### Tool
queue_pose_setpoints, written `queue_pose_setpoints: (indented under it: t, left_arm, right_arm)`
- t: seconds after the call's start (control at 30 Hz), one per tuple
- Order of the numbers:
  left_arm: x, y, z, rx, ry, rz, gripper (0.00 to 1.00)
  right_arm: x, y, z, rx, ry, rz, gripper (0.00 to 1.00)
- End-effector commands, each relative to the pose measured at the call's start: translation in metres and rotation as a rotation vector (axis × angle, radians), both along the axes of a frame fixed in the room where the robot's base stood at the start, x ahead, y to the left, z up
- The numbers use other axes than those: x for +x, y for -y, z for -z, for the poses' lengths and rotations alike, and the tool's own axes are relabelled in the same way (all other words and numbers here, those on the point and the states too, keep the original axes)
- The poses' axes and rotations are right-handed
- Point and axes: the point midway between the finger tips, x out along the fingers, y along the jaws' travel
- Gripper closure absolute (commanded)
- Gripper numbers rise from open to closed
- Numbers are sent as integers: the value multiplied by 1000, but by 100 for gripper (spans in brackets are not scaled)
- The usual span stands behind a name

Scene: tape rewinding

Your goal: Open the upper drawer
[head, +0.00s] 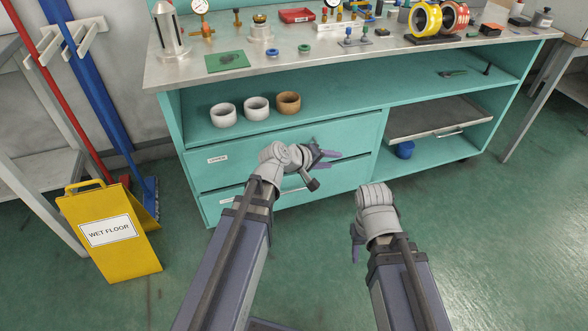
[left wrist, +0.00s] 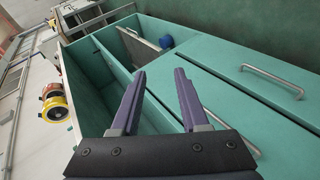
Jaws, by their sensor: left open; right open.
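The upper drawer (head: 225,172) is a teal front with a small white label, flush in the left half of the workbench cabinet. My left gripper (head: 325,156) is in front of its right part, open and empty, and hides part of it. In the left wrist view, the open fingers (left wrist: 160,82) point across the cabinet front, with nothing between them. A metal bar handle (left wrist: 246,146) shows partly behind the gripper base. The lower drawer (left wrist: 235,68) has a bar handle and also looks shut. My right gripper (head: 356,243) hangs open and empty over the floor.
Above the drawers, a shelf (head: 345,98) holds three bowls (head: 256,108). A metal tray (head: 430,117) and a blue cup (head: 404,150) are in the right compartment. A yellow wet floor sign (head: 108,232) stands at left. The right-hand floor is clear.

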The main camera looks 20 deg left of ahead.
Motion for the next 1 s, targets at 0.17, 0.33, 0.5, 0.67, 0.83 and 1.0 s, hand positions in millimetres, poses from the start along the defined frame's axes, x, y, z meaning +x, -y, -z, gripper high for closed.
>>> queue_pose_setpoints:
  t: [0.17, 0.33, 0.5, 0.67, 0.83, 1.0]
  left_arm:
    - [33, -45, 54, -177, 72, -189, 55]
    - [55, -92, 81, -335, 136, -358, 55]
    - [66, -133, 100, -457, 183, -490, 55]
    - [70, -156, 108, -524, 206, -560, 55]
    - [72, -164, 108, -548, 215, -585, 55]
    - [74, -164, 108, -548, 216, -585, 55]
  right_arm:
    - [0, 0, 84, -1, 1, 0, 50]
    - [1, 0, 138, 0, 2, 0, 50]
    - [1, 0, 175, 0, 3, 0, 50]
    - [1, 0, 192, -1, 3, 0, 50]
    - [1, 0, 195, -1, 3, 0, 50]
    - [1, 0, 194, -1, 3, 0, 50]
